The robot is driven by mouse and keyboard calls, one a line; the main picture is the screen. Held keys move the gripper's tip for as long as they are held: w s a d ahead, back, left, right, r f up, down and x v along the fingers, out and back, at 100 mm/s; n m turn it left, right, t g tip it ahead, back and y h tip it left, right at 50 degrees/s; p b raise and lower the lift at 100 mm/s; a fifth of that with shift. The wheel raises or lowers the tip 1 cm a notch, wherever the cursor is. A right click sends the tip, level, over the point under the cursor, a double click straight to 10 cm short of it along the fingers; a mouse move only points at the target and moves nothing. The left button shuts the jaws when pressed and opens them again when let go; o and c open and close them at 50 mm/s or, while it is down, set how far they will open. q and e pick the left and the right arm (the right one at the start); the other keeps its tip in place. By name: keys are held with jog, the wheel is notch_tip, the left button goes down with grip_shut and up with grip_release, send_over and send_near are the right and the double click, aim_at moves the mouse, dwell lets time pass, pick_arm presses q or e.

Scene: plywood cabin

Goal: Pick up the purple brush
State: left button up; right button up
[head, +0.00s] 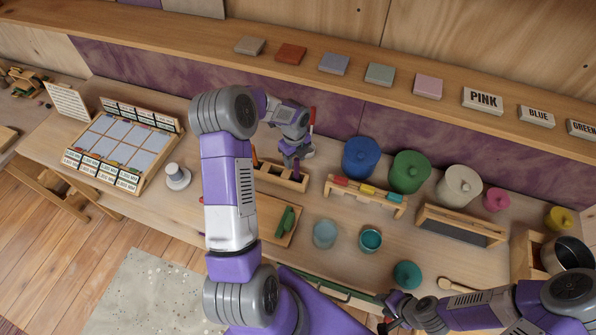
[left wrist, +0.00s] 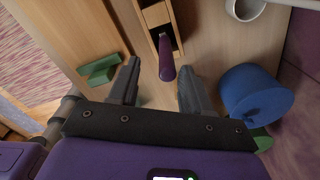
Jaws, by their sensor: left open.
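The purple brush (head: 296,168) stands upright in a wooden holder (head: 268,178) on the workbench, its handle sticking up. In the left wrist view the purple brush (left wrist: 167,62) shows between the two finger lines, with space on both sides. My left gripper (head: 297,155) is open and empty, close over the holder's right end. Its fingers also show in the left wrist view (left wrist: 156,88). Whether a finger touches the brush cannot be told. My right gripper (head: 386,313) is low at the front edge, away from the brush; its jaw opening is unclear.
An orange handle (head: 254,158) stands in the same holder. A blue pot (head: 361,157) is close on the right, with a green pot (head: 409,172) beyond. A green object (head: 285,221) lies on a board in front. A shelf (head: 330,95) runs along the back.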

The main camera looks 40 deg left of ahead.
aim_at(297, 164)
pick_arm(q)
jog(key=shift+w+f+p, duration=0.2)
jog(key=shift+f, duration=0.95)
jog(key=shift+w+f+p, duration=0.15)
jog(key=shift+w+f, duration=0.05)
jog(key=shift+f, duration=0.95)
grip_shut()
